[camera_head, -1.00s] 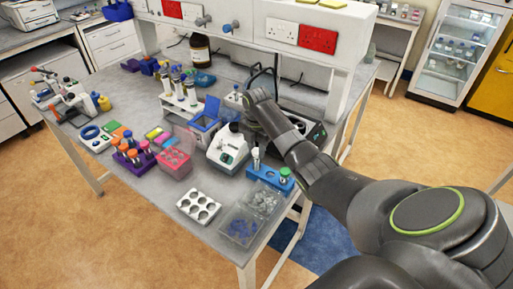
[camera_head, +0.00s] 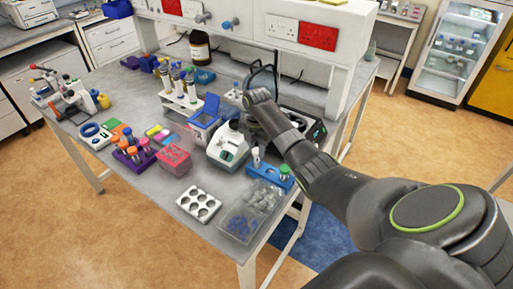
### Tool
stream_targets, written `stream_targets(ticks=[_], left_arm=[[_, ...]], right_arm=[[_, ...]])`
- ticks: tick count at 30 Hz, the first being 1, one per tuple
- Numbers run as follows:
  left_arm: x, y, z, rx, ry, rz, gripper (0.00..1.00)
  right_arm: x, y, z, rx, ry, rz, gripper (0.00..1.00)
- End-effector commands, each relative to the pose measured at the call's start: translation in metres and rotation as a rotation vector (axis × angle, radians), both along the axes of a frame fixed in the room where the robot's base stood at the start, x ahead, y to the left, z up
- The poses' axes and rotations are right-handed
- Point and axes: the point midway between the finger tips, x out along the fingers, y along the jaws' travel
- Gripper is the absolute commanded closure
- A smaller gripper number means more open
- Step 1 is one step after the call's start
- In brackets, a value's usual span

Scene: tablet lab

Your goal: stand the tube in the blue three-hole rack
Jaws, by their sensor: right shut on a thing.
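The blue three-hole rack (camera_head: 268,174) stands near the right edge of the bench. It holds a white-capped tube (camera_head: 256,158) at its left end and a green-capped tube (camera_head: 285,172) at its right end; its middle hole looks empty. My right gripper (camera_head: 246,122) points down behind and above the rack, close to the top of the white mixer. It is small and dark, partly hidden by my wrist. It is shut on a tube, which I can hardly make out. Whether that tube touches the mixer I cannot tell. My left gripper is not in view.
The white mixer (camera_head: 228,150) stands just left of the rack. A dark device (camera_head: 309,126) is behind my right arm. A clear box (camera_head: 243,222) and a white well plate (camera_head: 199,204) lie in front. A pink box (camera_head: 174,158) and a purple rack (camera_head: 133,156) stand left.

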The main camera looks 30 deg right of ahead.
Motion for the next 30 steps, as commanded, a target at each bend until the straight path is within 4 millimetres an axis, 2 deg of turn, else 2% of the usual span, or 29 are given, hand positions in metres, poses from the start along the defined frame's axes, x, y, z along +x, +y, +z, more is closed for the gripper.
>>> stream_targets(ticks=[15,24,25,30], left_arm=[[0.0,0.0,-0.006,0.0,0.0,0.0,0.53],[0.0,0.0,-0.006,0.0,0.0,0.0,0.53],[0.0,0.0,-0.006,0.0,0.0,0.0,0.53],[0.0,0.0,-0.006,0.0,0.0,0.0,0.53]], right_arm=[[0.0,0.0,-0.014,0.0,0.001,0.0,0.9],[0.0,0.0,-0.015,0.0,0.0,0.0,0.9],[0.0,0.0,-0.015,0.0,0.0,0.0,0.66],[0.0,0.0,-0.015,0.0,0.0,0.0,0.45]])
